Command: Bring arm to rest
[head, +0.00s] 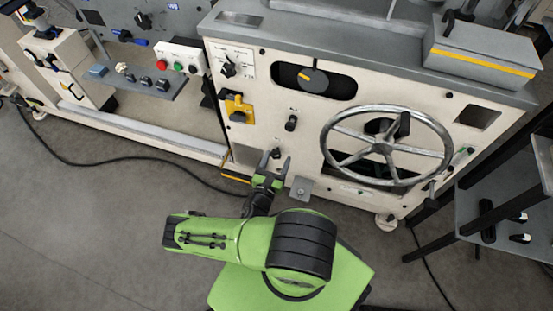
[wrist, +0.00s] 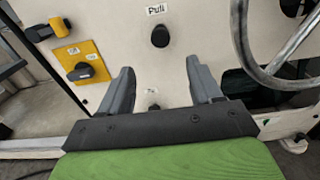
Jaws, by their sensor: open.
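My gripper (head: 277,166) is at the end of my green arm, low in front of the machine's cream panel. Beyond the fingers is a black knob (wrist: 160,36) under a label reading "Pull"; the same knob (head: 291,123) shows in the head view above my gripper. A smaller dark knob (wrist: 153,107) appears between the fingers in the wrist view. Whether the fingertips touch the panel I cannot tell; they look apart from both knobs.
A large spoked handwheel (head: 387,147) stands out right of my gripper. A yellow plate with a black switch (head: 238,107) is to its left. A dark shelf rack (head: 500,205) stands at the right. A cable (head: 110,162) lies on the floor; the floor at the left is otherwise open.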

